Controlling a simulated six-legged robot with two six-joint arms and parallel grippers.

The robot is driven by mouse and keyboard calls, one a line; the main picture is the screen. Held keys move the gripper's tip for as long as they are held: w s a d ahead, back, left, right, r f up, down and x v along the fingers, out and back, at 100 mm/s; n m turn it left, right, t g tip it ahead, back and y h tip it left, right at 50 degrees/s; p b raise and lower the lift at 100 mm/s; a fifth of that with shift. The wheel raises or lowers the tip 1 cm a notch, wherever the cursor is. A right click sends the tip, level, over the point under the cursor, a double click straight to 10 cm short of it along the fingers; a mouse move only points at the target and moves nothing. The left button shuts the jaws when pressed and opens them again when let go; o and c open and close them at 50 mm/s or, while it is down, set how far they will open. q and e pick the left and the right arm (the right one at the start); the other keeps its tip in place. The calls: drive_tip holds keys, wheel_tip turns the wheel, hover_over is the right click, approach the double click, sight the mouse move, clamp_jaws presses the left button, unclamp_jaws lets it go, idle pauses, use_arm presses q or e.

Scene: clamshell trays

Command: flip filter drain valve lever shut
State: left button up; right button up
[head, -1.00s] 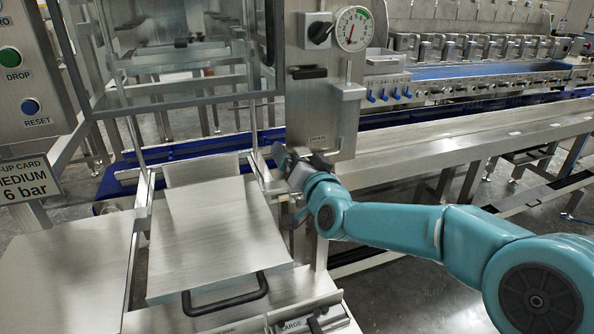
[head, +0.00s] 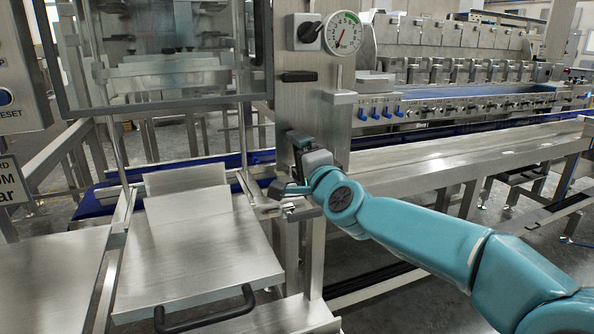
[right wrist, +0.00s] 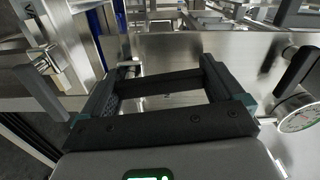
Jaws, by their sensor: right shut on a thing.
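In the head view my right gripper (head: 288,165) is at the lower end of the steel column (head: 319,112), against its front face. In the right wrist view its two dark fingers (right wrist: 162,68) stand apart, with a dark bar (right wrist: 165,84) spanning between them. The gripper is shut on this bar, which I take as the drain valve lever; its shape is mostly hidden by the gripper in the head view. My left gripper is not in view.
A pressure gauge (head: 343,33) and black knob (head: 309,32) sit higher on the column, above a black handle (head: 299,76). A steel plate (head: 200,255) with a black handle lies at lower left. A long steel rail (head: 470,160) runs right.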

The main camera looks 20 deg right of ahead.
drive_tip(key=shift+d+m+b, duration=0.25)
drive_tip(key=shift+m+b, duration=0.15)
drive_tip(key=shift+m, duration=0.4)
drive_tip(key=o, duration=1.1)
drive_tip(key=shift+s, duration=0.35)
drive_tip(key=s, duration=1)
drive_tip(key=s+p, duration=0.1)
drive_tip(key=s, duration=0.4)
drive_tip(key=shift+s+d, duration=0.3)
